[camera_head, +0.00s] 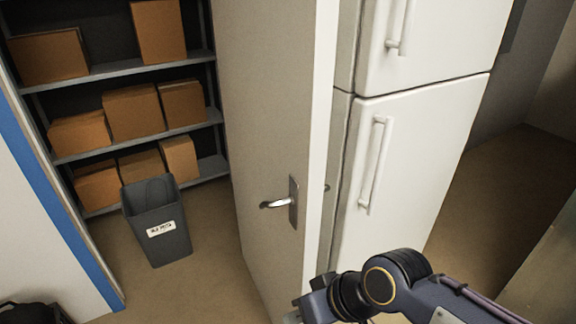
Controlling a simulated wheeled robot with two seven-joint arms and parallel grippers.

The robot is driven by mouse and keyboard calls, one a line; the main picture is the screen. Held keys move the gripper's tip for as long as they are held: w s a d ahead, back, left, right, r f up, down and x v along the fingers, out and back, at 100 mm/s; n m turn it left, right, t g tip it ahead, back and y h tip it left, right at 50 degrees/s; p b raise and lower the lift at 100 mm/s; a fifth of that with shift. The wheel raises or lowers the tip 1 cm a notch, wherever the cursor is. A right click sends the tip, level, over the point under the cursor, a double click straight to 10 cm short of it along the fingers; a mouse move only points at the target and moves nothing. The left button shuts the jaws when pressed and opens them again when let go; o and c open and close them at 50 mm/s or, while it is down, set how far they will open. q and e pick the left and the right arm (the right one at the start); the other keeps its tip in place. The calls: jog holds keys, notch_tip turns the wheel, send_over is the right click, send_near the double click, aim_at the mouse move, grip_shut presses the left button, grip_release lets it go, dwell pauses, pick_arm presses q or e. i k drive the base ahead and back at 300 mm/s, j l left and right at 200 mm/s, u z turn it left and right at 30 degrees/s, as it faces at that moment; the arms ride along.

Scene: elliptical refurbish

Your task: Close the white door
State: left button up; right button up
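The white door (270,120) stands open in the middle of the head view, its free edge turned toward me. A metal lever handle (278,203) sits on its left face, low near that edge. My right arm comes in from the lower right, and its gripper (292,317) is at the bottom edge, just below the handle and close to the door's lower part. Its fingers are mostly cut off by the frame, so I cannot tell whether they are open or touching the door. Only a dark part of my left arm (32,312) shows at the bottom left; its gripper is out of view.
A white fridge (415,150) stands right behind the door. Left of the door, a doorway with a blue-edged frame (60,190) opens onto metal shelves (110,70) with several cardboard boxes. A grey bin (158,222) stands on the floor inside. Floor is clear at the far right.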

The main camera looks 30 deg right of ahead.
aim_at(276, 59)
jog(key=k+l, duration=0.1)
jog(key=l, duration=0.3)
jog(key=k+l+u, duration=0.1)
jog(key=l, duration=0.3)
jog(key=k+l, duration=0.1)
jog(key=l, duration=0.3)
jog(key=k+l+u, duration=0.15)
jog(key=l, duration=0.25)
jog(key=i+l, duration=0.15)
jog(key=l, duration=0.15)
jog(key=i+l+u, duration=0.1)
jog(key=l, duration=0.2)
jog(key=i+l, duration=0.2)
jog(key=l, duration=0.15)
jog(key=i+l, duration=0.15)
jog(key=l, duration=0.15)
jog(key=k+z, duration=0.1)
jog(key=z, duration=0.3)
jog(key=k+z, duration=0.35)
jog(key=z, duration=0.15)
